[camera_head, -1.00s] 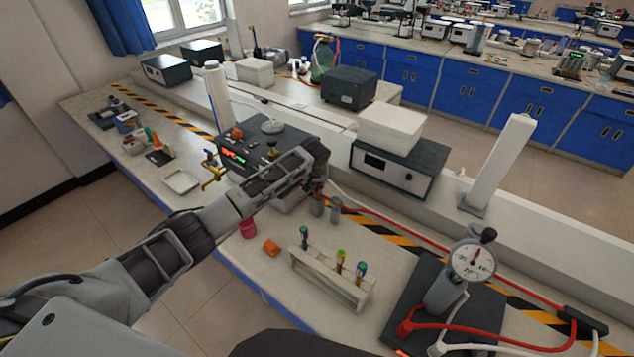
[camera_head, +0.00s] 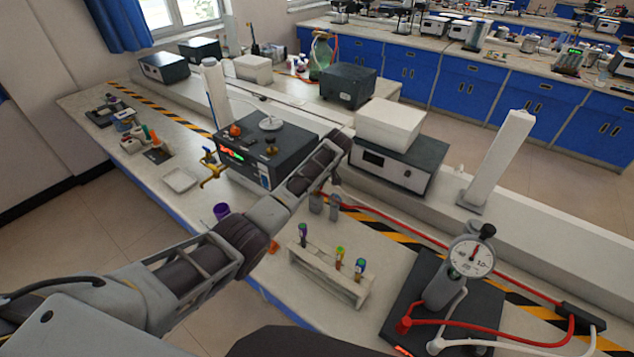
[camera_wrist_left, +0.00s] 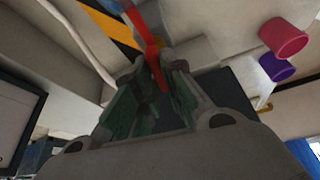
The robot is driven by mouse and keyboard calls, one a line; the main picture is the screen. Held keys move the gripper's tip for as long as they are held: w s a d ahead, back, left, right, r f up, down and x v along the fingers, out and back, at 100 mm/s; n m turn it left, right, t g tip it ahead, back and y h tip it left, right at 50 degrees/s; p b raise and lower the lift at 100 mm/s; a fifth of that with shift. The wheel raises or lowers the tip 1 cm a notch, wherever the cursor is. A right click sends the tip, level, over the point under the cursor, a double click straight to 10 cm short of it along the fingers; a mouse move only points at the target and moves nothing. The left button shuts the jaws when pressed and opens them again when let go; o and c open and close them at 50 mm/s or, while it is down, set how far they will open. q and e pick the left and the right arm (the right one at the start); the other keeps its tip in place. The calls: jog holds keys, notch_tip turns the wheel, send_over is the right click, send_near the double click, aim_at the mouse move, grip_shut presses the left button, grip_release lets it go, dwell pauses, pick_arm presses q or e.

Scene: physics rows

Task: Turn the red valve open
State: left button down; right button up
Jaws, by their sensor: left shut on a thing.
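My left arm reaches over the bench. Its gripper (camera_head: 334,180) points down beside the front of the white ledge and is mostly hidden by my wrist in the head view. In the left wrist view the two fingers (camera_wrist_left: 157,88) are closed around a narrow red piece (camera_wrist_left: 153,55). It looks like the red valve's lever, but I cannot make out the valve body. In the head view the lever is hidden behind my wrist. My right gripper is in neither view.
A dark instrument box (camera_head: 285,140) stands just left of my forearm, with a brass tap (camera_head: 212,172) beside it. Grey cylinders (camera_head: 317,203), a tube rack (camera_head: 328,277) and a dial gauge (camera_head: 470,257) stand to the right. A red hose (camera_head: 400,226) crosses the bench.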

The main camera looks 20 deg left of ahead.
pick_arm(q)
jog(key=shift+n+g, duration=0.3)
jog(key=shift+n, duration=0.6)
jog(key=c, duration=1.5)
grip_release()
jog(key=shift+r, duration=0.1)
jog(key=v, duration=1.2)
jog(key=shift+w+d, duration=0.1)
